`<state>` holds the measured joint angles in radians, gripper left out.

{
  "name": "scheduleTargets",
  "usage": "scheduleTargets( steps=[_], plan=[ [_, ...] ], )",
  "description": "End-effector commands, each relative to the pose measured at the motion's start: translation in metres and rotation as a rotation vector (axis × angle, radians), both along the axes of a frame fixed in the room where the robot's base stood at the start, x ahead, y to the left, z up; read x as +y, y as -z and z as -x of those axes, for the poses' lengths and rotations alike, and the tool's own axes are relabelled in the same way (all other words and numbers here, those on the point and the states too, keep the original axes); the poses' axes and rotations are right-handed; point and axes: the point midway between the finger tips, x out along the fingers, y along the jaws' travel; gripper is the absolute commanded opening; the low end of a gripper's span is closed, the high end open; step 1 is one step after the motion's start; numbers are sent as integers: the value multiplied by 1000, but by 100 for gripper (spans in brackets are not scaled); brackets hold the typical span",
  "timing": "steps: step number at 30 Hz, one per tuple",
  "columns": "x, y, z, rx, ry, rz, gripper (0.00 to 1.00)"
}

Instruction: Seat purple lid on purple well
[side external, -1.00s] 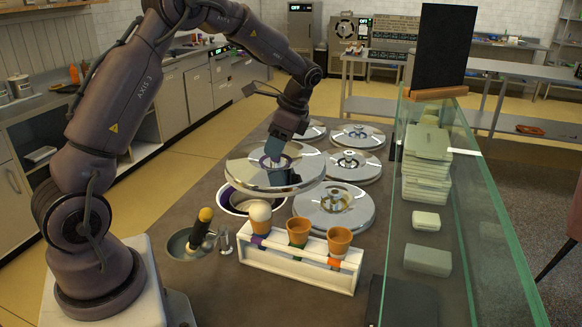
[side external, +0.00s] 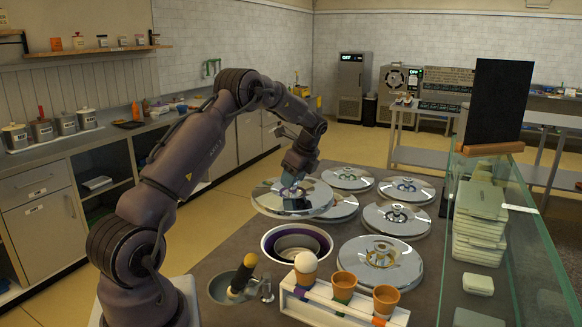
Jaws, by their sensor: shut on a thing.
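My gripper (side external: 292,184) is shut on the handle of a shiny round metal lid (side external: 268,203), the purple lid. It holds the lid in the air, roughly level, behind the open purple well and slightly left of it in the picture. The purple well (side external: 318,243) is a white-rimmed round opening with a purple band inside, uncovered. The lid is apart from the well. The gripper's fingertips and the lid's handle are small and partly hidden, so their exact contact is unclear.
Several other metal lids (side external: 380,265) stand behind and right of the well, one partly hidden by the held lid. In front are a white rack (side external: 325,307) with three cones and a scoop (side external: 240,278) in a round holder. A glass screen (side external: 500,235) bounds the right.

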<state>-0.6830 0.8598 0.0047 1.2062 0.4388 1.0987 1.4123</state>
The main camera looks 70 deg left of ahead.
Motion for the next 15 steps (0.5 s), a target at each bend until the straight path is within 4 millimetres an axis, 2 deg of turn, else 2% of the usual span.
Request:
scheduleTargets(
  steps=[3,7,15],
  plan=[
    [-5,22,-5,3,109,1,10],
    [-9,39,-9,1,204,0,10],
    [-11,46,-12,-1,246,-2,10]
  ],
)
